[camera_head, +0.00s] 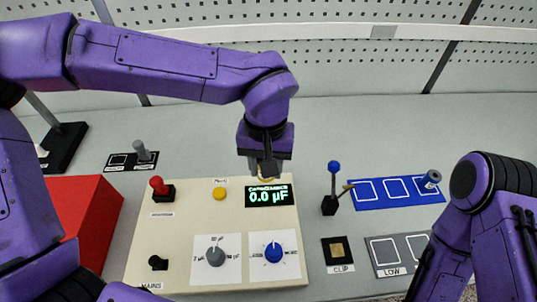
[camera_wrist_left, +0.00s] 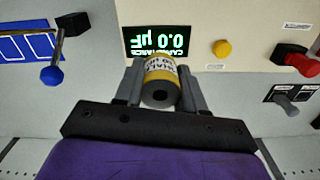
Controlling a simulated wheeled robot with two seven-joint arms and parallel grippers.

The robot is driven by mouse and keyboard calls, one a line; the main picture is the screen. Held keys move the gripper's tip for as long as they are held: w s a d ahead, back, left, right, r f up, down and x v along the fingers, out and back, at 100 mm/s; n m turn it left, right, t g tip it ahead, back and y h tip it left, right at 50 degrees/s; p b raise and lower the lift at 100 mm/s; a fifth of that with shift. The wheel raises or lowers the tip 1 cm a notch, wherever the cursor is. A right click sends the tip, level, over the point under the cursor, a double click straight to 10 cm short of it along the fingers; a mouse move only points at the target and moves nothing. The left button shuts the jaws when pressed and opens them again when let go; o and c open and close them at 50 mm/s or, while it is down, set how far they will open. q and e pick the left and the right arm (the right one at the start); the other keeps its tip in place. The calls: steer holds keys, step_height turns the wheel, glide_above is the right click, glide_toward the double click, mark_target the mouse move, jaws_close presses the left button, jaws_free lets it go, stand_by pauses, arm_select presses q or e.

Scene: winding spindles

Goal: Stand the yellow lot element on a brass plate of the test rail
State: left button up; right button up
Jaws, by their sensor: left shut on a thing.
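My left gripper (camera_head: 264,166) is above the far edge of the cream instrument panel, by the display. In the left wrist view the left gripper (camera_wrist_left: 161,90) is shut on the yellow lot element (camera_wrist_left: 160,69), a short cylinder with a white printed label and a dark hole in its end. In the head view the gripper mostly hides it. A brass plate (camera_head: 337,250) lies on a black pad labelled CLIP, right of the panel and apart from the gripper. I cannot make out a separate test rail. My right gripper is out of view; only its arm shows at the right.
The cream panel (camera_head: 140,232) carries a display (camera_head: 269,195) reading 0.0 µF, knobs, a yellow button and a red switch. A blue-knobbed lever (camera_head: 334,178) stands near the blue tray (camera_head: 379,199). A grey tray (camera_head: 393,270) marked LOW and a red box (camera_head: 83,215) flank the panel.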

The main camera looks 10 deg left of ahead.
arm_select(q)
steer(key=a+p, duration=0.1)
steer(key=a, duration=0.1)
steer(key=p, duration=0.2)
glide_above(229, 174)
steer(key=d, duration=0.1)
steer(key=f, duration=0.8)
steer(key=shift+s+d, duration=0.1)
steer(key=shift+s, duration=0.2)
steer(key=shift+a+f, duration=0.2)
steer(key=shift+f, duration=0.15)
steer(key=f, duration=0.4)
steer(key=shift+w+a+p, duration=0.2)
steer(key=shift+a+p, duration=0.2)
steer(key=shift+w+f, duration=0.15)
steer(key=shift+f, duration=0.05)
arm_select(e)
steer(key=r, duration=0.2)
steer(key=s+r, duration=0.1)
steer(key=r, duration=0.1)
arm_select(q)
steer(key=shift+s, duration=0.2)
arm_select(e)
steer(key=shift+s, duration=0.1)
arm_select(q)
steer(key=o, duration=1.1)
steer(key=shift+w+f, duration=0.1)
steer(key=shift+c, duration=0.2)
